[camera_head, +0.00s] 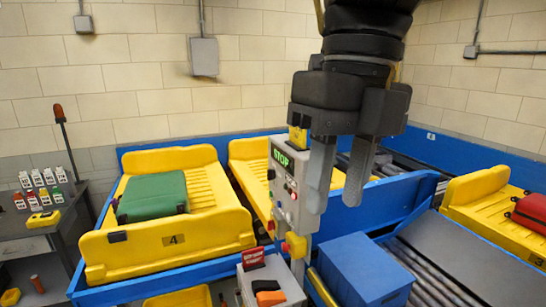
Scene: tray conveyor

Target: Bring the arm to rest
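My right gripper (334,204) hangs down from the top of the view, its fingers pointing at the floor. Its two grey fingers are apart with nothing between them. It appears in front of the blue conveyor frame, just right of the grey control post (281,192) with a green STOP sign. I cannot tell how far it is from the post. The dark wrist of my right arm shows above it. My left gripper is not in view.
A green suitcase (152,197) lies in a yellow tray (215,238) marked 4. Another yellow tray (243,172) is behind the post. A red case (531,212) lies in the right tray (463,206). A blue box (363,270) stands below the gripper in the picture.

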